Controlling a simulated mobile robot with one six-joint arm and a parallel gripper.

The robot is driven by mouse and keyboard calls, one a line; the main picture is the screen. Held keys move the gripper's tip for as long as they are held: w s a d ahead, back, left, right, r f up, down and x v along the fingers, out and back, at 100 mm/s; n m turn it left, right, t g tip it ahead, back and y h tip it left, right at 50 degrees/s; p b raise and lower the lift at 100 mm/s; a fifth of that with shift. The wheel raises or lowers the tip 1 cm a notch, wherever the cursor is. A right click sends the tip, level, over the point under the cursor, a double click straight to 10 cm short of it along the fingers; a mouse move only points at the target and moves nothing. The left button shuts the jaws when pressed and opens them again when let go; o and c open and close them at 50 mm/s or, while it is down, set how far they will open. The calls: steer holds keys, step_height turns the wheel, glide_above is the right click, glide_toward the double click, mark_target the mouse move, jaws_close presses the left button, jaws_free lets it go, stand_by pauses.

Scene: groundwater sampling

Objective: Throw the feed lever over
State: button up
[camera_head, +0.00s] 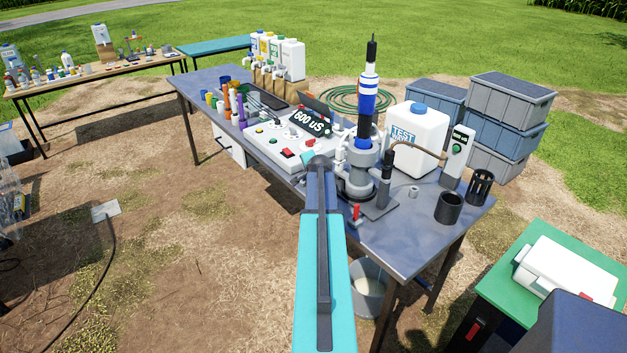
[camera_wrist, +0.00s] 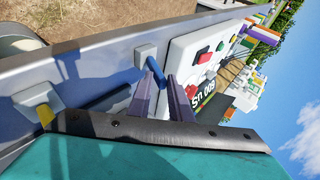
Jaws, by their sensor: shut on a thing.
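In the wrist view, a small lever with a blue handle (camera_wrist: 154,69) sits on a white block (camera_wrist: 146,53) near the table edge. My gripper (camera_wrist: 162,75) is closed around the blue handle between its two purple-grey fingers. The blue handle is partly hidden by the fingers. In the head view my gripper (camera_head: 318,161) reaches the near edge of the table beside the white console, and my arm hides the lever there. A second white block with a yellow handle (camera_wrist: 44,117) shows at the left of the wrist view.
The white console (camera_head: 283,143) with buttons and a "600 uS" display is just beyond my gripper. A grey stand with a tall blue-and-white column (camera_head: 368,98) stands close on the right. A white "TEST" canister (camera_head: 414,137) and dark cups (camera_head: 448,207) stand further right.

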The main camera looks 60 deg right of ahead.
steer(key=shift+w+r, duration=0.15)
steer(key=shift+r, duration=0.05)
steer(key=shift+w+d+r+p, duration=0.15)
steer(key=shift+w+r+p, duration=0.1)
steer(key=shift+p, duration=0.6)
steer(key=shift+o, duration=0.5)
steer(key=p, duration=0.1)
steer(key=w+g+p, duration=0.1)
steer(key=w+p, duration=0.1)
steer(key=p, duration=0.1)
steer(key=shift+w+d+r+g+y, duration=0.15)
steer(key=shift+d+r+g+y, duration=0.15)
steer(key=shift+d+r+y, duration=0.1)
steer(key=shift+a, duration=0.1)
steer(key=o, duration=0.6)
steer(key=shift+w+f, duration=0.1)
steer(key=shift+s+a, duration=0.15)
steer(key=shift+s, duration=0.05)
steer(key=shift+s+a+r+b, duration=0.3)
steer(key=shift+r+b, duration=0.1)
steer(key=shift+b, duration=0.1)
steer(key=b+v, duration=0.4)
steer(key=v, duration=0.8)
steer(key=shift+r, duration=0.25)
